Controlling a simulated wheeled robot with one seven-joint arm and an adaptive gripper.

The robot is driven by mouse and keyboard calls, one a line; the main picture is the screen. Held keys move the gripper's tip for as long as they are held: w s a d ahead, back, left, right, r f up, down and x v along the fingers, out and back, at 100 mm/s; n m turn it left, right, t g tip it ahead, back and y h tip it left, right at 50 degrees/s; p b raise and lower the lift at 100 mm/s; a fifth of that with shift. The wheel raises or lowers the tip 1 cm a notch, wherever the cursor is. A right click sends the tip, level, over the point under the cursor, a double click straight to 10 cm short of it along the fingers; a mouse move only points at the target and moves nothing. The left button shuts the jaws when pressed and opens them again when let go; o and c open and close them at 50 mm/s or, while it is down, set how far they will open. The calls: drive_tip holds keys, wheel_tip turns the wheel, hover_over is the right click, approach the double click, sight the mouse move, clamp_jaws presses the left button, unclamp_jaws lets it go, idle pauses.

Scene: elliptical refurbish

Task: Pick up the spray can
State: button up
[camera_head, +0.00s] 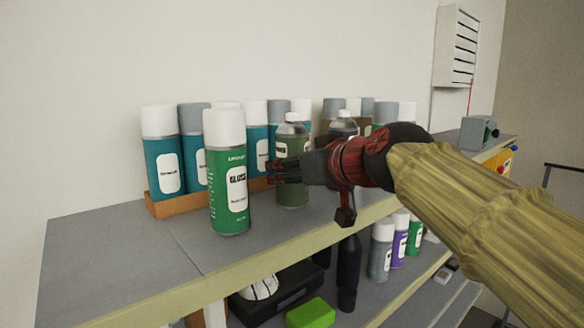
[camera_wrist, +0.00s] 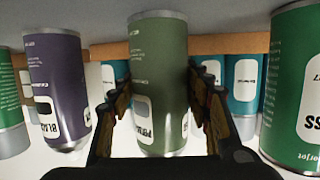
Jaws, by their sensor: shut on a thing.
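An olive-green spray can (camera_head: 292,148) with a pale top stands upright at the shelf top, right of the front green can. In the wrist view the olive can (camera_wrist: 158,60) appears upside down between the fingers. My gripper (camera_head: 272,172) reaches in from the right and is shut on the can's body. It also shows in the wrist view (camera_wrist: 158,92), with one finger on each side of the can. The fingers hide part of the can in the head view. I cannot tell whether its base touches the shelf.
A green can with a white cap (camera_head: 228,175) stands close on the left. A purple can (camera_wrist: 62,90) is on the other side. Teal cans (camera_head: 163,155) stand in a wooden tray (camera_head: 168,208) behind. The shelf top (camera_head: 110,245) is bare at front left.

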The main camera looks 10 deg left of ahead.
sight(300, 149)
drive_tip(key=shift+r, duration=0.1)
drive_tip(key=c, duration=0.4)
drive_tip(key=shift+c, duration=0.2)
drive_tip(key=shift+r, duration=0.55)
drive_tip(key=r, duration=0.1)
drive_tip(key=r+b, duration=0.1)
drive_tip(key=shift+s+d+r, duration=0.1)
drive_tip(key=shift+s+r, duration=0.1)
drive_tip(key=shift+r, duration=0.15)
drive_tip(key=s+r, duration=0.1)
drive_tip(key=s+d+r, duration=0.1)
drive_tip(key=s+r, duration=0.1)
drive_tip(key=s+d+r+b, duration=0.1)
drive_tip(key=r, duration=0.1)
drive_tip(key=shift+s+r, duration=0.1)
drive_tip(key=shift+s, duration=0.05)
drive_tip(key=a+r+b+v, duration=0.1)
drive_tip(key=b+v, duration=0.1)
drive_tip(key=v, duration=0.7)
drive_tip(key=shift+s+a+r, duration=0.15)
drive_tip(key=shift+s+a, duration=0.1)
drive_tip(key=shift+s, duration=0.35)
